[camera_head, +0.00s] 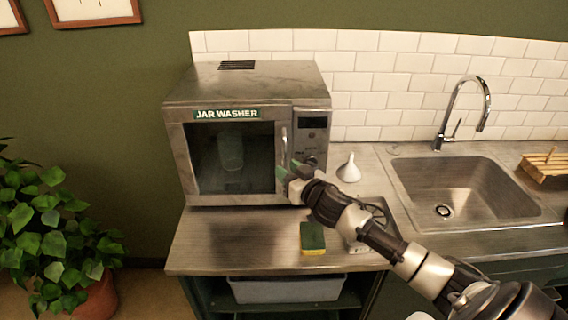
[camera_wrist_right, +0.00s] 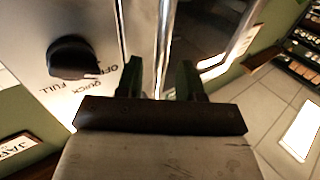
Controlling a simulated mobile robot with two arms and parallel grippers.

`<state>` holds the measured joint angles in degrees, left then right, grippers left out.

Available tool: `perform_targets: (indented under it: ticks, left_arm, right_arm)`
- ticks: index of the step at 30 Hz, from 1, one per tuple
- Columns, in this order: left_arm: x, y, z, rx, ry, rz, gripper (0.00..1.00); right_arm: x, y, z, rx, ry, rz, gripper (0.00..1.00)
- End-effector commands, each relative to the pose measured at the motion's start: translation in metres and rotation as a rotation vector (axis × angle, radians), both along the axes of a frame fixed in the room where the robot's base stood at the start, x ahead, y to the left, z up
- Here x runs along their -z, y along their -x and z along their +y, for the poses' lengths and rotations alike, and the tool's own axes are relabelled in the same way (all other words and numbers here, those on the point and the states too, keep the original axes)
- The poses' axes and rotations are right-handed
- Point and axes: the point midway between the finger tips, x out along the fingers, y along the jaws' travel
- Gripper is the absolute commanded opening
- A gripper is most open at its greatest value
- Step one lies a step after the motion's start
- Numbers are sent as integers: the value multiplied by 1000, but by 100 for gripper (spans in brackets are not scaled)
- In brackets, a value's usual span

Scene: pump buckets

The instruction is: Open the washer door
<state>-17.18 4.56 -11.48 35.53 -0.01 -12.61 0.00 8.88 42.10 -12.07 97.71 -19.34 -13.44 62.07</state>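The jar washer (camera_head: 245,130) is a steel box on the counter, and its glass door (camera_head: 205,158) looks shut. A jar shows dimly behind the glass. The door's upright handle (camera_head: 284,150) is at the door's right edge. My right gripper (camera_head: 288,177) is at the handle's lower part. In the right wrist view, the two dark fingers of my right gripper (camera_wrist_right: 160,80) are apart. The bright handle bar (camera_wrist_right: 165,40) runs between them, with some gap showing on each side. I cannot tell how deep the bar sits. My left gripper is in neither view.
A control panel with a black dial (camera_wrist_right: 72,57) is beside the handle. A yellow-green sponge (camera_head: 312,238) lies on the counter in front. A white funnel (camera_head: 349,170) stands right of the washer, with the sink (camera_head: 465,190) farther right. The counter left of the sponge is clear.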

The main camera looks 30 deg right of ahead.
Motion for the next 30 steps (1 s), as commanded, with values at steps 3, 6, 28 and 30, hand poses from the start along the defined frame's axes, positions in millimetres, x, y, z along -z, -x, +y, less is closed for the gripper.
perform_targets:
  ticks: [3, 6, 28, 30]
  left_arm:
    - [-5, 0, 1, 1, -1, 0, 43]
    - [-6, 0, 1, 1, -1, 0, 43]
    - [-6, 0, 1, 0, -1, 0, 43]
    - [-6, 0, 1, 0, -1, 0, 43]
  right_arm:
    - [-1, -14, 0, 2, 0, 0, 37]
    - [-1, -19, 1, 1, -1, 0, 37]
    - [1, -21, 1, 1, 0, 1, 0]
    - [1, -21, 1, 1, 0, 1, 0]
